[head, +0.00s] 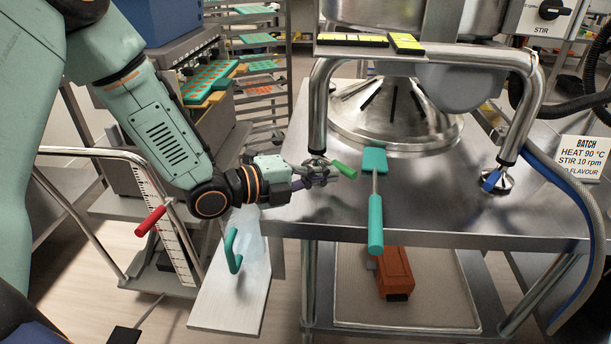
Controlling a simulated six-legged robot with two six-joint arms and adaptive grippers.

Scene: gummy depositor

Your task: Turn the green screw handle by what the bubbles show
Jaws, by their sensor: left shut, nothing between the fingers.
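The green screw handle (345,169) sticks out to the right at the foot of the machine's left leg, just above the steel table. My left gripper (326,179) comes in from the left at that foot. Its fingers look shut, with nothing between them, and their tips are close to the handle; I cannot tell whether they touch it. Two yellow-green bubble levels, a long one (352,40) and a short one (406,43), sit on the machine's frame. Their bubbles are too small to read. My right gripper is not in view.
A teal spatula (376,224) lies over the table's front edge, right of the green handle. A blue screw handle (491,181) is at the right foot. A red handle (150,221) is at left. An orange-red tool (394,270) lies on the lower shelf. The steel table (440,215) is otherwise mostly clear in front.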

